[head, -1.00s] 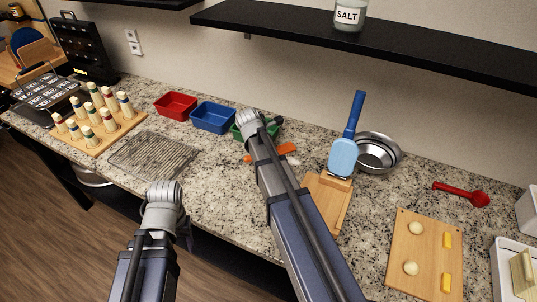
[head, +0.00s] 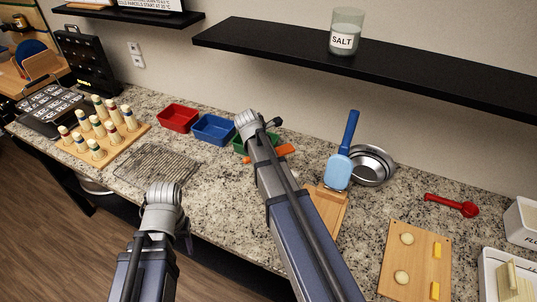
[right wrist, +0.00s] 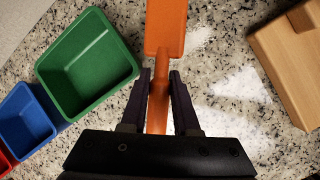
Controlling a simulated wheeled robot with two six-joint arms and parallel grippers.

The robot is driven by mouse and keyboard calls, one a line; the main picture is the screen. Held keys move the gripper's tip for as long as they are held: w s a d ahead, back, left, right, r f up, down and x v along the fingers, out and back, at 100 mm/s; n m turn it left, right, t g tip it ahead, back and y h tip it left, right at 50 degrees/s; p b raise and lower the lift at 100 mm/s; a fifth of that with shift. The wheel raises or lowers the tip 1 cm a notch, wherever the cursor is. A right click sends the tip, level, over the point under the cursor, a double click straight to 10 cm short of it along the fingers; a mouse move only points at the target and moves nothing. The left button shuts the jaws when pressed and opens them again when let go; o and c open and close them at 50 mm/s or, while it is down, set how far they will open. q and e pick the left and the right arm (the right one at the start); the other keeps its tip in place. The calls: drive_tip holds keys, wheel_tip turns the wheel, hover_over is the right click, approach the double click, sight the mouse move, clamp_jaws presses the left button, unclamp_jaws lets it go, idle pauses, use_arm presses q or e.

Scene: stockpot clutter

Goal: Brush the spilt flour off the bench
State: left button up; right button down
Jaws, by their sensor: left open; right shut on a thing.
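An orange flat-bladed tool (right wrist: 166,25) is in my right gripper (right wrist: 160,82), whose two fingers are shut on its handle in the right wrist view. Part of the tool (head: 284,151) shows in the head view beside my right arm. Spilt white flour (right wrist: 238,86) lies in several patches on the speckled stone bench, to the right of the tool in the right wrist view. In the head view my right arm hides most of that area. My left gripper (head: 186,226) is open and empty, low by the bench's front edge; its fingers barely show.
A green tub (right wrist: 90,62) stands left of the tool, beside blue (head: 213,129) and red tubs (head: 177,117). A wooden block (right wrist: 292,62) is to the right. A blue tool (head: 338,172), steel bowl (head: 371,166) and cutting board (head: 416,258) lie further right. A wire rack (head: 157,163) lies left.

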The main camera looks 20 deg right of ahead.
drive_tip(key=shift+r, duration=0.1)
wheel_tip(320, 180, up, 3)
drive_tip(key=p, duration=0.3)
idle(0.5)
